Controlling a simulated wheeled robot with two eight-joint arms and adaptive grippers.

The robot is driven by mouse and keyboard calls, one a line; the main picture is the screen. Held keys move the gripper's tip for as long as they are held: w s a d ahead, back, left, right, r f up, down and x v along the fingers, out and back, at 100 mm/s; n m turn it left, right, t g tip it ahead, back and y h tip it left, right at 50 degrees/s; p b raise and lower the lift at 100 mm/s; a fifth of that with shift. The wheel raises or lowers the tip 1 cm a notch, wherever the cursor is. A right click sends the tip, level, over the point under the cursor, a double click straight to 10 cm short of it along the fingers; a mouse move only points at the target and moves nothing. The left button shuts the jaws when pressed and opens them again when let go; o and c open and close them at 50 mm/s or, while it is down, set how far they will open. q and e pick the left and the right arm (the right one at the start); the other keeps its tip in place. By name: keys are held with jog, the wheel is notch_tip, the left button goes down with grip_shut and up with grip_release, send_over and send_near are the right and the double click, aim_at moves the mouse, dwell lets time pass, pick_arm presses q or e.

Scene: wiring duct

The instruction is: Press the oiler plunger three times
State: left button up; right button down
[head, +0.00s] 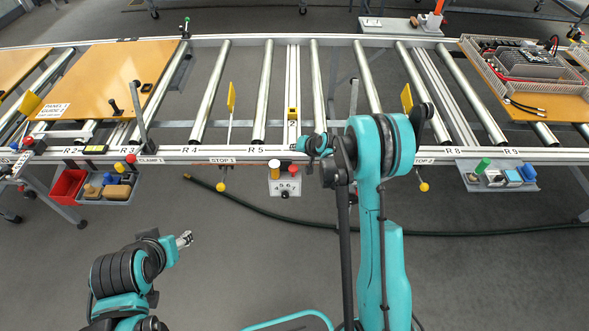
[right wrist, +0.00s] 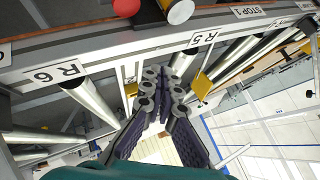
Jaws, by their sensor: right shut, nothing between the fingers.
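A small grey box (head: 285,187) marked 4 5 6 hangs on the front rail, with a yellow cylinder (head: 275,168) and a red knob (head: 294,169) on top. Which part is the oiler plunger I cannot tell for sure. The red knob (right wrist: 126,7) and the yellow cylinder with its pale end (right wrist: 180,11) show at the top edge of the right wrist view. My right gripper (head: 299,146) is shut and empty at the rail, just beyond the box, apart from both; its fingers (right wrist: 164,84) show close together. My left gripper (head: 185,239) is low at the left, away from the conveyor; its opening is unclear.
The roller conveyor's front rail (head: 345,154) runs across the view. Yellow stop flags (head: 231,96) stand between rollers. An orange panel (head: 105,80) lies at the left, a wiring duct panel (head: 525,80) at the right. A small tray (head: 495,178) hangs at the right. The floor in front is mostly free.

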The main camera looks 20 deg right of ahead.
aim_at(292, 167)
notch_tip(292, 167, down, 8)
jog(key=b, duration=0.5)
jog(key=shift+f, duration=0.4)
jog(key=shift+b, duration=0.3)
dwell(1.0)
jog(key=shift+f+b, duration=0.4)
jog(key=shift+b, duration=0.05)
jog(key=shift+f+b, duration=0.85)
jog(key=shift+f, duration=0.1)
dwell(0.9)
jog(key=shift+r, duration=0.1)
jog(key=shift+r+p, duration=0.8)
jog(key=shift+r, duration=0.5)
